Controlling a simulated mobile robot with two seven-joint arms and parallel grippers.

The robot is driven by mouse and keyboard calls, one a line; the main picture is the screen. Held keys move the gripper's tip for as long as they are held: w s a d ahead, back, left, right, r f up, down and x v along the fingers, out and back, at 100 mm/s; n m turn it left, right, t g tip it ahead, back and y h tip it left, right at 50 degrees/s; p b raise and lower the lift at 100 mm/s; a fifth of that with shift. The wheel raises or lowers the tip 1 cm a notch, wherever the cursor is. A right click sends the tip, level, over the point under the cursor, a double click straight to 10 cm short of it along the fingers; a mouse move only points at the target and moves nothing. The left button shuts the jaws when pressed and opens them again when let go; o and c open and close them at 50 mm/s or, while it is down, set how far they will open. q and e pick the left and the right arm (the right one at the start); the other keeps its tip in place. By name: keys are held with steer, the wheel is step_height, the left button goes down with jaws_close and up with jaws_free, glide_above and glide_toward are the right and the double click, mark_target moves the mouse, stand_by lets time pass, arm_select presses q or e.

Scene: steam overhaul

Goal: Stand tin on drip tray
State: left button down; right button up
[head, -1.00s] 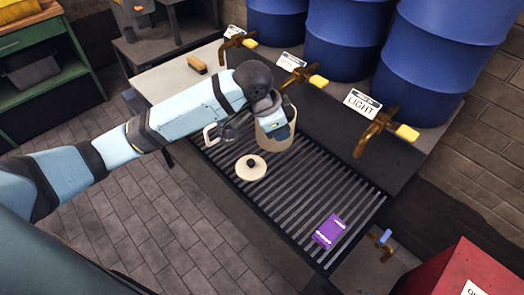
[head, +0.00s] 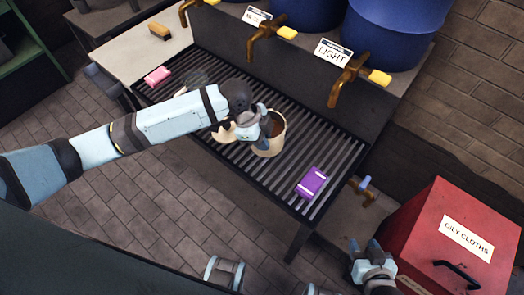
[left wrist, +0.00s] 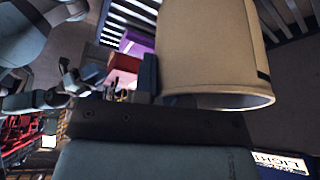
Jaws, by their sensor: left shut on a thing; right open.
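The tin (head: 273,142) is an open cream can with something brown inside. It appears upright over the front part of the drip tray, a black slatted grille (head: 340,150). I cannot tell whether its base touches the slats. My left gripper (head: 264,124) is shut on the tin at its left side. In the left wrist view the tin (left wrist: 208,50) fills the upper right, beside a blue finger. A cream piece (head: 222,133), probably the lid, is partly hidden by my left gripper. My right gripper (head: 369,252) is open and empty, left of the red bin.
A purple box (head: 311,183) lies on the tray right of the tin. A pink block (head: 158,75) lies at its left end. Brass taps (head: 345,80) with yellow handles overhang the back. A red "OILY CLOTHS" bin (head: 445,235) stands at right. A brush (head: 160,31) lies on the bench.

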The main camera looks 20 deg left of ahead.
mark_target(264, 155)
arm_select(q)
steer(key=shift+f, duration=3.2)
steer(key=shift+f, duration=0.1)
steer(key=c, duration=1.2)
jaws_free()
steer(key=v, duration=1.2)
